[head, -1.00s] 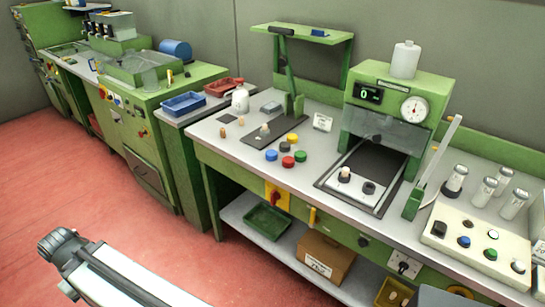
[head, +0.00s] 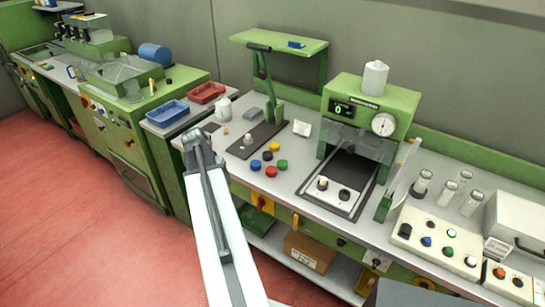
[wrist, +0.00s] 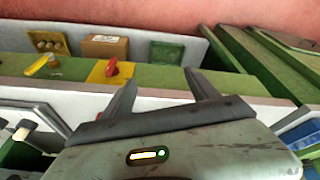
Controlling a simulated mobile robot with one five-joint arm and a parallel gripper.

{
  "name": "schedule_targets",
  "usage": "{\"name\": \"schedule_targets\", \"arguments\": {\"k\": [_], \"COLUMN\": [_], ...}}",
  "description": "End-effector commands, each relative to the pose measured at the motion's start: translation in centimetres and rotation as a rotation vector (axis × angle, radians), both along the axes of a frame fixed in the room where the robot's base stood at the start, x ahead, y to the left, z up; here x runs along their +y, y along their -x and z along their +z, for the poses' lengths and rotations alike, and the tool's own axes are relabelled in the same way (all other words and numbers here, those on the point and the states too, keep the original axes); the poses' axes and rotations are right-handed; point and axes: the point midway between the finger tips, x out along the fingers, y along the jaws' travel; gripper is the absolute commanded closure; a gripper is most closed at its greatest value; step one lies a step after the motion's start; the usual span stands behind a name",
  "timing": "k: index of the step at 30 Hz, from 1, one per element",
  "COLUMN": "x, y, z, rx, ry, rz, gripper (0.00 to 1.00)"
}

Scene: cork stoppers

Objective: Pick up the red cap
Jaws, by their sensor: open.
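The red cap (head: 271,171) lies on the grey bench top near its front edge, in a loose cluster with a blue cap (head: 256,165), a green cap (head: 282,164), a black cap (head: 267,155) and a yellow cap (head: 275,146). My gripper (wrist: 158,92) shows in the wrist view with two dark fingers spread apart and nothing between them. It is over the bench's front side, with the shelf beyond. In the head view my arm reaches up to the left of the caps, and I cannot make out the fingers there.
A green press (head: 372,105) stands right of the caps, and a lever stand (head: 262,115) behind them. A white control box (head: 437,240) is farther right. A red knob on a yellow plate (wrist: 113,67) sits on the bench front. Blue and red trays (head: 168,113) are at left.

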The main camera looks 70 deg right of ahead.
Motion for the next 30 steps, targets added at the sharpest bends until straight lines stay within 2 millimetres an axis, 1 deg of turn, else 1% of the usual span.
{"name": "schedule_targets", "arguments": {"k": [1,2,3,6,9,11,14,18,20,23,25,28,30], "x": [-3.9,-5.7,-7.6,-10.7,-12.0,-12.2,-12.2,-12.8,-13.0,-13.0,-13.1,-13.4,-13.7], "y": [3.8,5.8,8.2,12.8,15.0,15.4,15.4,15.5,15.6,15.7,15.7,15.9,16.1], "z": [2.6,3.2,3.9,4.9,5.2,5.2,4.7,2.8,2.3,2.4,2.2,0.8,-0.4], "rx": [-0.011,-0.017,-0.024,-0.037,-0.041,-0.042,-0.042,-0.042,-0.043,-0.042,-0.042,-0.042,-0.042], "ry": [0.024,0.037,0.055,0.085,0.101,0.104,0.104,0.104,0.104,0.103,0.103,0.103,0.103], "rz": [-0.119,-0.179,-0.249,-0.374,-0.432,-0.443,-0.444,-0.442,-0.441,-0.44,-0.44,-0.44,-0.441], "gripper": [0.31,0.31,0.31,0.31,0.31,0.31,0.31,0.31,0.31,0.31,0.31,0.31,0.31]}}
